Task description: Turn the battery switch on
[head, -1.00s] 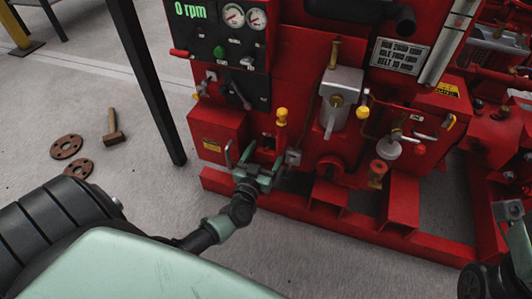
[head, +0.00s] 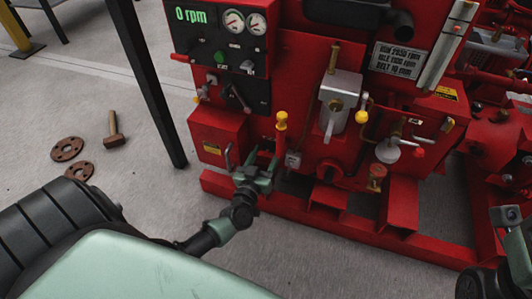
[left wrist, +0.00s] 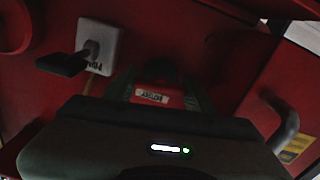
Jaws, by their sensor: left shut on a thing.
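My left gripper (head: 262,168) is at the low front of the red pumpset (head: 215,128). In the left wrist view its jaws (left wrist: 155,88) are shut on a red piece with a small pale label (left wrist: 151,97). The label is too blurred to read for sure; the piece appears to be the battery switch. In the head view the jaws mostly hide it. My right gripper (head: 507,213) shows only in part at the right edge, and its jaws cannot be made out.
A pale plate with a black lever (left wrist: 75,58) is close beside the jaws. A grey curved handle (left wrist: 282,118) is on the other side. The gauge panel (head: 222,50) reads 0 rpm. A hammer (head: 114,128) and rusty flanges (head: 67,149) lie on the floor.

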